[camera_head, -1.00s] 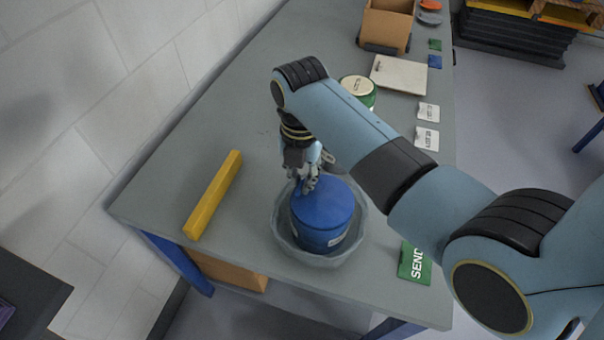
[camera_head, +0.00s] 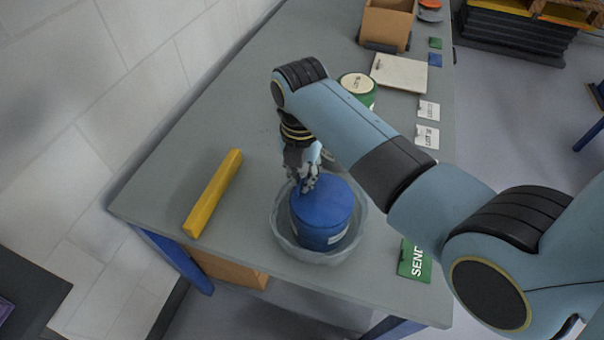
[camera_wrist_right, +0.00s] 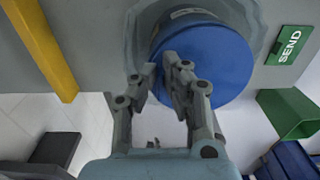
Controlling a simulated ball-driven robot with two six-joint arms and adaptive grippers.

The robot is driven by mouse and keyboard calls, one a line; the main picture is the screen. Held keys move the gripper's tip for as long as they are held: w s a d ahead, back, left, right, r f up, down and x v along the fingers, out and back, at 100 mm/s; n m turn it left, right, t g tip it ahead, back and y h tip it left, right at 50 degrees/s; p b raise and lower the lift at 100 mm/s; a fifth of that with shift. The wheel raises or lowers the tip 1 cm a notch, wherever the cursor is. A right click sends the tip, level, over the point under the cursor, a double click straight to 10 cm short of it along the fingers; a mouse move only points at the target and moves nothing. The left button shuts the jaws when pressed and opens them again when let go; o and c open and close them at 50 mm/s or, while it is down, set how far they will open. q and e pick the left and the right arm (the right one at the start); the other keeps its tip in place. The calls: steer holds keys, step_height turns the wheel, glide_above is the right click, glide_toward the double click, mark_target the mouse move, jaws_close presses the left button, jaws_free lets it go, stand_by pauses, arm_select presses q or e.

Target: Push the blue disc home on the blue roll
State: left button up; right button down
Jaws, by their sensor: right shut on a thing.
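The blue roll (camera_head: 318,237) stands upright in a grey, bowl-like tray (camera_head: 281,232) near the table's front edge. The blue disc (camera_head: 330,198) covers its top; it also shows in the right wrist view (camera_wrist_right: 215,62). I cannot make out any gap between disc and roll. My right gripper (camera_head: 309,184) is at the back left rim of the disc, its fingers pointing down. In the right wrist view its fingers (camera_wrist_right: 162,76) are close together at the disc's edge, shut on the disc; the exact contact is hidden. My left gripper is not in view.
A yellow bar (camera_head: 214,194) lies to the left on the table. A green SEND card (camera_head: 414,262) lies to the right. Behind my arm are a green roll with a pale top (camera_head: 358,87), a pale board (camera_head: 399,74) and a cardboard box (camera_head: 386,27). The table's left middle is clear.

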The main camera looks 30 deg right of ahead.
steer(key=shift+s+f, duration=0.25)
steer(key=c, duration=0.8)
jaws_free()
steer(key=shift+w, duration=0.15)
steer(key=shift+o, duration=0.2)
steer(key=shift+r, duration=0.1)
steer(key=shift+r+p, duration=0.3)
steer(key=shift+r, duration=3.2)
